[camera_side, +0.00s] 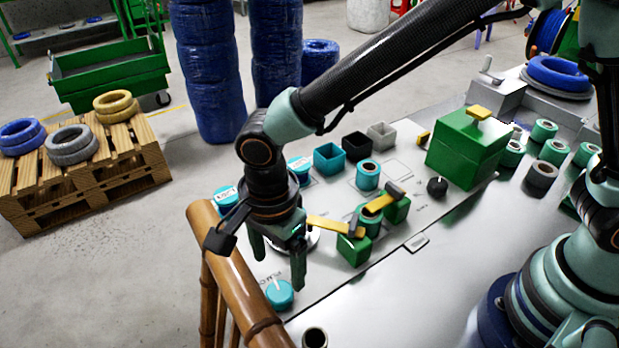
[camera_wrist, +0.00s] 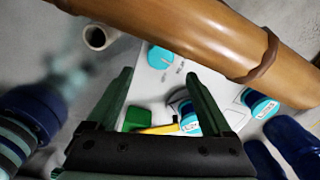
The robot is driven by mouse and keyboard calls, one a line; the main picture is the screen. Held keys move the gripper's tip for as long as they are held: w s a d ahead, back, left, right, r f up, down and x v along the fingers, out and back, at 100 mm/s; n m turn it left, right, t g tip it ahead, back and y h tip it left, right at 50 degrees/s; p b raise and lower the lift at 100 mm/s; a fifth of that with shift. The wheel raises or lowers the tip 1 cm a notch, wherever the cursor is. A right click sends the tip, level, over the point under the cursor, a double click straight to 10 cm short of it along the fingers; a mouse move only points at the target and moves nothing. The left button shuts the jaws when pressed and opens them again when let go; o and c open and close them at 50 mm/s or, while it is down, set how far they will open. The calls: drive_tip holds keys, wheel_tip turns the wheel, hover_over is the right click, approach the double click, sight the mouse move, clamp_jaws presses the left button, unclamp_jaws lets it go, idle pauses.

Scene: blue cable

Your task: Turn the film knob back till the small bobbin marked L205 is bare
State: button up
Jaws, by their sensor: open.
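The film knob (camera_side: 279,292), a teal dial with a white pointer line, sits on the grey panel near the bamboo rail. In the wrist view the knob (camera_wrist: 160,57) lies just beyond the fingertips. My gripper (camera_side: 279,270) is open and empty above the knob, pointing down; its two green fingers also show in the wrist view (camera_wrist: 158,76). Two teal bobbins with white labels (camera_wrist: 189,124) (camera_wrist: 262,106) stand on the panel in the wrist view. Their labels are too small to read, so I cannot tell which is L205. My wrist hides part of the panel in the side view.
A bamboo rail (camera_side: 228,258) runs close beside my gripper and the knob. A green block with a yellow arm (camera_side: 353,250) stands to the right. Teal and black bins (camera_side: 328,158) and a green box (camera_side: 468,145) stand farther back. An open tube (camera_side: 315,338) is near the front.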

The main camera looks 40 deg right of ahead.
sight(281, 289)
wheel_tip(281, 289, down, 7)
drive_tip(key=shift+f, duration=0.15)
drive_tip(key=shift+c, duration=0.3)
clamp_jaws()
drive_tip(key=shift+n, duration=0.8)
drive_tip(key=shift+o, duration=0.3)
unclamp_jaws()
wheel_tip(281, 289, up, 12)
